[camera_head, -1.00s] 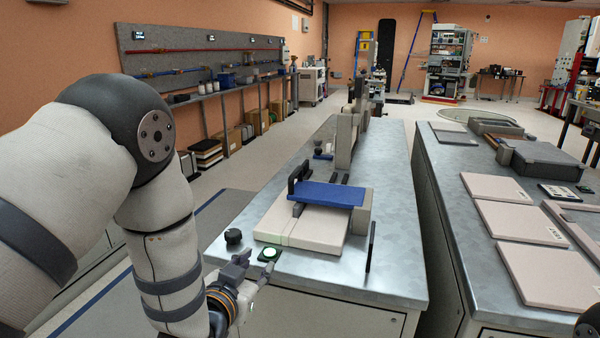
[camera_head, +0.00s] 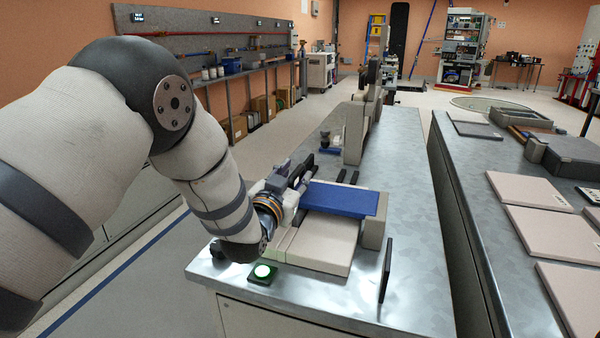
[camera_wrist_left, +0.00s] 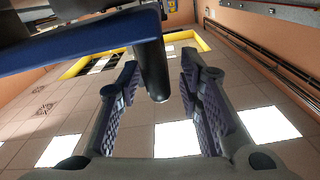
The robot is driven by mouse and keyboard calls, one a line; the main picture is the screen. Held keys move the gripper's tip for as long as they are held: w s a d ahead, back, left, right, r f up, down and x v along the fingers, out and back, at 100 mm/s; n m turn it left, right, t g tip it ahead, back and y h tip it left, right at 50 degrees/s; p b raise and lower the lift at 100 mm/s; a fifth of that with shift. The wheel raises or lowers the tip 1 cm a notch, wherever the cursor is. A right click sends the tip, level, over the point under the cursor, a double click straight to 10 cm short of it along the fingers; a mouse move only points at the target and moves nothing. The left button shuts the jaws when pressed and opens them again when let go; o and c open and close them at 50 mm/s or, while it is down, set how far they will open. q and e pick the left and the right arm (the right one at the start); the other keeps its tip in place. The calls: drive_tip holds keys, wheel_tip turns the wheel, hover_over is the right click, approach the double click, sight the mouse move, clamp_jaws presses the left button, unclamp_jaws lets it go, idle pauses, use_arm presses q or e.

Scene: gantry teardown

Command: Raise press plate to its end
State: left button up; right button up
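The blue press plate (camera_head: 345,198) lies level above a pale flat block (camera_head: 320,245) on the metal bench. My left gripper (camera_head: 300,172) is at the plate's left end, by its dark handle. In the left wrist view, the plate's blue edge (camera_wrist_left: 70,48) crosses the upper left, and the dark round handle (camera_wrist_left: 151,70) hangs down from it. The left fingers (camera_wrist_left: 160,85) are apart, with the handle's end at the gap between their tips. I cannot tell whether either finger touches it. My right gripper is not in view.
A button with a lit green ring (camera_head: 263,272) sits at the bench's front corner. A thin black upright panel (camera_head: 386,270) stands right of the press. A second bench with pale panels (camera_head: 545,232) is at the right, across a narrow gap.

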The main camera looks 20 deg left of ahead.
sight(301, 166)
use_arm(q)
drive_tip(key=w, duration=0.2)
drive_tip(key=shift+w+f, duration=0.15)
drive_tip(key=shift+w, duration=0.45)
drive_tip(key=shift+c, duration=0.6)
clamp_jaws()
drive_tip(key=shift+r, duration=0.2)
